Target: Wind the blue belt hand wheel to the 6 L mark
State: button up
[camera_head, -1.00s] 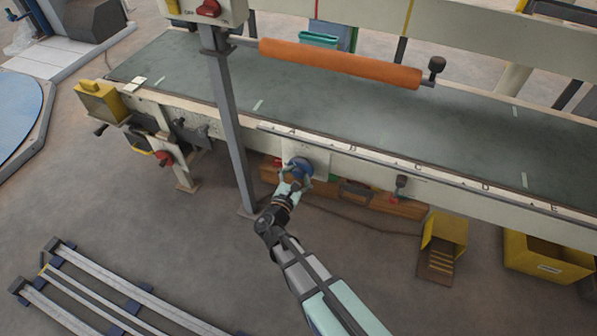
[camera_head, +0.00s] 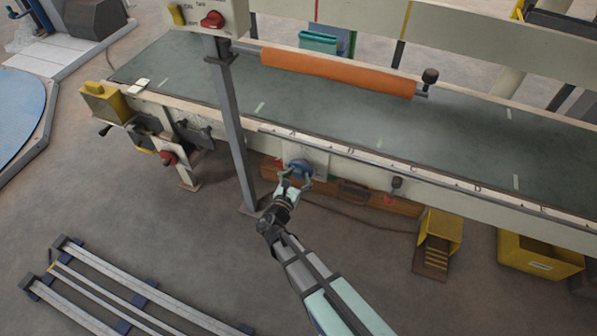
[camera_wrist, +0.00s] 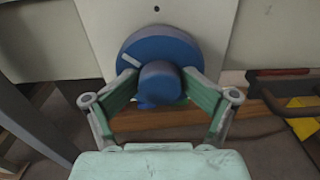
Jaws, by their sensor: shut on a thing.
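The blue belt hand wheel (camera_head: 301,167) is on a pale plate on the front of the conveyor. In the wrist view the wheel (camera_wrist: 160,50) fills the upper middle, with a round hub facing me. A short white mark on its face points to the upper left. A small dark dot (camera_wrist: 156,8) is on the plate above it. My gripper (camera_head: 295,179) is at the wheel, and its green fingers (camera_wrist: 160,88) are closed on the wheel from left and right around the hub. I cannot read a 6 L mark; the fingertips are partly hidden.
A grey post (camera_head: 233,130) stands left of the wheel. A lettered strip (camera_head: 400,172) runs along the belt edge above. A small knob (camera_head: 397,184) is to the right, and yellow bins (camera_head: 540,262) stand on the floor further right.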

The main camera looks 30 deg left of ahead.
jog(key=shift+w+a+r+n+p, duration=0.15)
jog(key=shift+a+r+n+p, duration=0.1)
jog(key=shift+n+p, duration=0.5)
jog(key=shift+f+n+p, duration=0.15)
jog(key=shift+n+p, duration=0.2)
jog(key=shift+d, duration=0.1)
jog(key=shift+p, duration=0.3)
jog(key=shift+r+n+p, duration=0.2)
jog(key=shift+n+p, duration=0.5)
jog(key=shift+p, duration=0.2)
jog(key=shift+f+n+p, duration=0.2)
jog(key=shift+n+p, duration=0.6)
jog(key=shift+p, duration=0.05)
